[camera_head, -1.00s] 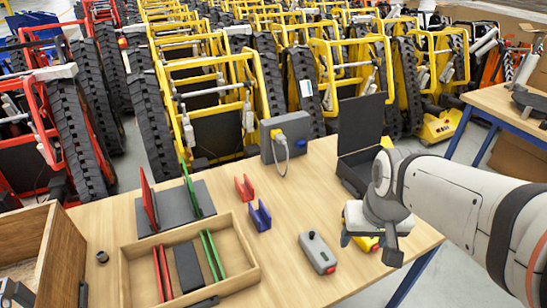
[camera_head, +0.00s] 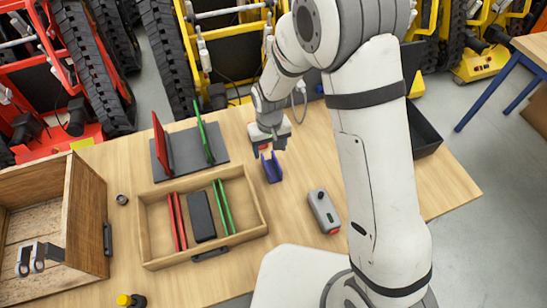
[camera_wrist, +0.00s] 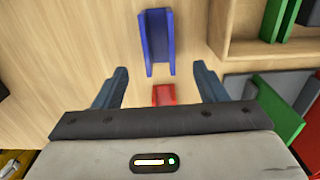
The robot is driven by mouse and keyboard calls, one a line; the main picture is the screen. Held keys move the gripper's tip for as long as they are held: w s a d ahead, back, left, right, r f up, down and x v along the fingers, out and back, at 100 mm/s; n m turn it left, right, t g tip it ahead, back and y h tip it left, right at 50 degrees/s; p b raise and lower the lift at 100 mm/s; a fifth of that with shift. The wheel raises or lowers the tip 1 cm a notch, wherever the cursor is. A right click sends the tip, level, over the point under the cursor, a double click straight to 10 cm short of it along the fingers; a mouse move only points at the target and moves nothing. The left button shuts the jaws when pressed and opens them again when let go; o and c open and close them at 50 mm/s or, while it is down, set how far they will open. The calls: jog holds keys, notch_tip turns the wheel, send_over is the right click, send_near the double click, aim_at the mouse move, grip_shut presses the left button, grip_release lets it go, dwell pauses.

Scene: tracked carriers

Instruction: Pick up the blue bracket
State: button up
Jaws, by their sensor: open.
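The blue bracket (camera_head: 271,168) is a small U-shaped channel lying on the wooden table. In the wrist view the blue bracket (camera_wrist: 157,40) lies ahead of my fingers, near the top middle. My gripper (camera_head: 268,143) is above the table beside it, and in the wrist view my gripper (camera_wrist: 160,80) is open and empty. A red bracket (camera_wrist: 163,95) lies on the table between my fingers, closer to the palm. In the head view the red bracket (camera_head: 264,147) is mostly hidden by my gripper.
A wooden tray (camera_head: 146,233) holds red and green strips and a dark block. A dark fixture (camera_head: 216,150) with red and green plates stands behind it. A grey handheld device (camera_head: 322,207) lies right of the tray. An open wooden crate (camera_head: 88,215) stands at left.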

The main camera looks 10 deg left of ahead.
aim_at(271, 171)
jog(key=shift+s+d+f+p, duration=0.15)
jog(key=shift+f+p, duration=0.4)
jog(key=shift+f, duration=1.35)
jog(key=shift+s+d+f+p, duration=0.1)
jog(key=shift+f+p, duration=0.45)
jog(key=shift+f, duration=1.35)
jog(key=shift+c, duration=0.2)
jog(key=c, duration=1.2)
jog(key=shift+c, duration=0.2)
jog(key=shift+r, duration=0.15)
